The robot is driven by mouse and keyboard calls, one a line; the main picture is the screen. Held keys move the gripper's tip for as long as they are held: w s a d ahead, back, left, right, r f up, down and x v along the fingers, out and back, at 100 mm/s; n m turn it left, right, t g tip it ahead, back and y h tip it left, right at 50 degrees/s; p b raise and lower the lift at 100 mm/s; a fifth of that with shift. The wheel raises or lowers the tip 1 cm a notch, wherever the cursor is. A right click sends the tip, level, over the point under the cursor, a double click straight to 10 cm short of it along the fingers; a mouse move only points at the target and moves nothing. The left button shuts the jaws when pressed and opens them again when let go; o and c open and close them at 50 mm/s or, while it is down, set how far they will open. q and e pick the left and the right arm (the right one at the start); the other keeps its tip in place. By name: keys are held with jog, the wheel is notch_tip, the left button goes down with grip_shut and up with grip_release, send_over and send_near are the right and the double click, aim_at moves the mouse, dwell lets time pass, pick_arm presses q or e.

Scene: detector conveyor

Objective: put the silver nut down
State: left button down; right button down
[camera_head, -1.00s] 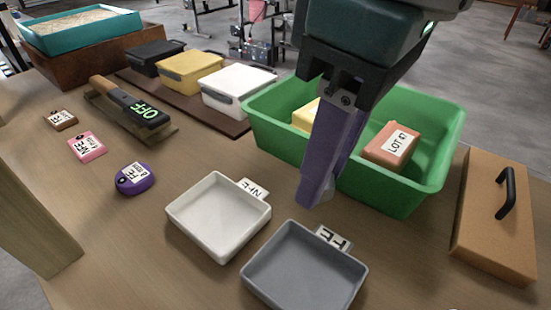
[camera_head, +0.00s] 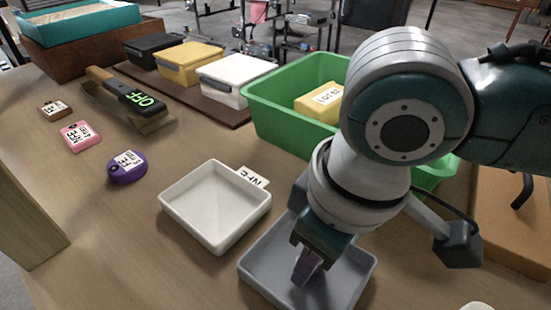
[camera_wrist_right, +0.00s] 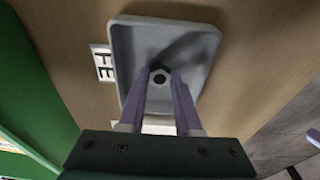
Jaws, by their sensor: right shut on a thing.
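My right gripper (camera_head: 304,270) reaches down into the grey tray (camera_head: 257,262), which has an FE label beside it in the right wrist view (camera_wrist_right: 103,63). In that view the right gripper (camera_wrist_right: 160,78) has its purple fingers closed around a small silver nut (camera_wrist_right: 160,76) at their tips. The nut is over the tray's floor; whether it touches the floor I cannot tell. In the head view the nut is hidden by the fingers. My left gripper is not in view.
A white tray (camera_head: 178,207) labelled NFE is left of the grey one. A green bin (camera_head: 262,112) with a yellow block (camera_head: 322,100) stands behind. Purple (camera_head: 127,174), pink (camera_head: 78,137) and brown (camera_head: 53,109) tags lie at left, near the OFF detector (camera_head: 140,100).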

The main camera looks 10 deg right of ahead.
jog(key=c, duration=0.6)
grip_release()
notch_tip(320, 180, up, 12)
jog(key=s+d+p, duration=0.1)
jog(key=p, duration=0.2)
jog(key=shift+s, duration=0.2)
